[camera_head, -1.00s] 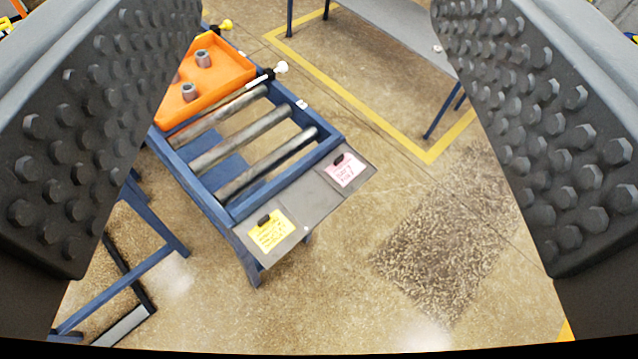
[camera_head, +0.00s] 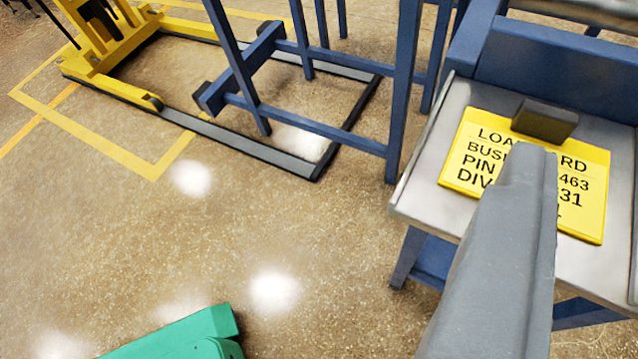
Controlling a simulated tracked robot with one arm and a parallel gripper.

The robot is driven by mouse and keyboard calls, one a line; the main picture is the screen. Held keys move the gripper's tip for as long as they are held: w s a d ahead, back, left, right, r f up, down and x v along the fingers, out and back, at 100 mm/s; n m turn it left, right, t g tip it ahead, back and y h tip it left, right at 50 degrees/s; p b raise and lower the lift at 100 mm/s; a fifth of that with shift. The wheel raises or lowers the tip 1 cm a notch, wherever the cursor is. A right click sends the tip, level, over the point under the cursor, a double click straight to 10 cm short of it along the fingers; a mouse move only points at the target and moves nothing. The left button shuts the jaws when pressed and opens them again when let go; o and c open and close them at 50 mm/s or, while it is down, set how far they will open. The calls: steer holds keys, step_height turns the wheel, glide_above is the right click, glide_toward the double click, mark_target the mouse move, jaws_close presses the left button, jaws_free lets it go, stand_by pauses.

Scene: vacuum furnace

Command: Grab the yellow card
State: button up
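The yellow card (camera_head: 467,160) with black print lies on a grey metal plate (camera_head: 420,190) at the right. A dark block (camera_head: 545,120) sits at its top edge. My gripper (camera_head: 528,165) shows as a single grey finger shape rising from the bottom right. It crosses in front of the middle of the card and hides part of the print. Only this one shape shows, so I cannot tell whether the fingers are apart or together, or whether they touch the card.
The plate joins a blue frame (camera_head: 560,60). Blue legs and a dark floor-level frame (camera_head: 250,145) stand at the centre top. A yellow wheeled machine (camera_head: 110,85) is at the upper left. A green part (camera_head: 180,335) shows at the bottom. Floor at the left is clear.

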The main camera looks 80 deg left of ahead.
step_height(320, 180, down, 3)
steer(key=s+g, duration=0.1)
steer(key=s, duration=0.1)
steer(key=b, duration=0.2)
glide_toward(547, 119)
steer(key=shift+y, duration=0.3)
steer(key=x, duration=0.2)
steer(key=f+x, duration=0.1)
steer(key=x, duration=0.1)
steer(key=shift+d, duration=0.1)
steer(key=shift+r+b+x, duration=0.15)
steer(key=shift+b+x, duration=0.2)
steer(key=shift+x, duration=1.1)
steer(key=shift+r+b+x, duration=0.15)
steer(key=shift+b+x, duration=0.15)
steer(key=shift+x, duration=1.2)
steer(key=shift+w, duration=0.15)
steer(key=c, duration=1)
